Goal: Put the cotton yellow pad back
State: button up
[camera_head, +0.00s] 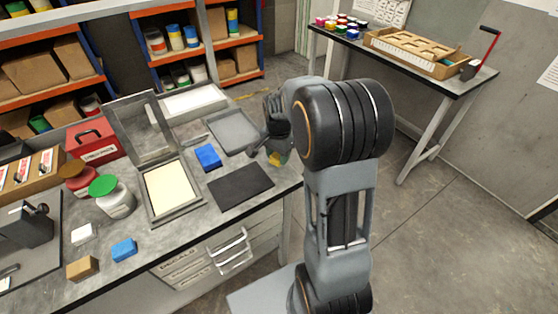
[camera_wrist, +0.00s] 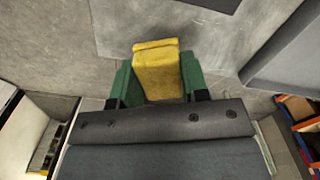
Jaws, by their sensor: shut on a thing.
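My gripper (camera_wrist: 158,82) has green fingers and is shut on the yellow pad (camera_wrist: 156,62), a small block, in the wrist view. In the head view only a bit of the yellow pad (camera_head: 274,159) shows under my wrist, near the right edge of the workbench (camera_head: 184,231). My arm partly hides it there. Whether the pad touches the bench top I cannot tell.
A dark mat (camera_head: 240,187) and a grey tray (camera_head: 222,137) lie beside my gripper. White (camera_head: 82,235), blue (camera_head: 124,250) and tan (camera_head: 82,268) blocks stand at the front left. A framed screen (camera_head: 184,212) and jars stand between.

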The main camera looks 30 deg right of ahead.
jog(key=shift+w+d+f, duration=0.4)
jog(key=shift+f, duration=1.75)
jog(key=shift+f, duration=0.15)
jog(key=o, duration=0.8)
jog(key=shift+o, duration=0.2)
